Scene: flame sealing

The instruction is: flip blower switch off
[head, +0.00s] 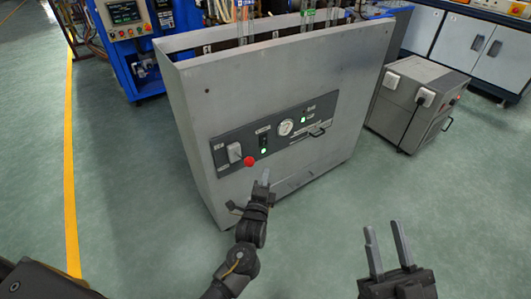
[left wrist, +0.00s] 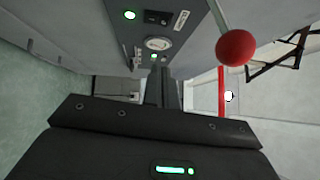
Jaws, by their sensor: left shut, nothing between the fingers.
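A grey cabinet (head: 190,100) carries a dark control panel (head: 225,170) on its front. Two black switches, one left of the gauge (head: 263,141) and one right of it (head: 304,113), each sit by a lit green lamp. I cannot read which label marks the blower. In the left wrist view a black switch (left wrist: 157,17) and a lit green lamp (left wrist: 130,15) show upper left. My left gripper (head: 265,177) is shut and empty, just below the panel's left half, apart from the switches. My right gripper (head: 387,245) is open and empty at lower right, away from the cabinet.
A red knob (head: 249,161) protrudes from the panel close to the left gripper; it is large in the left wrist view (left wrist: 235,47). A round gauge (head: 286,127) sits between the switches. A grey box unit (head: 410,105) stands right.

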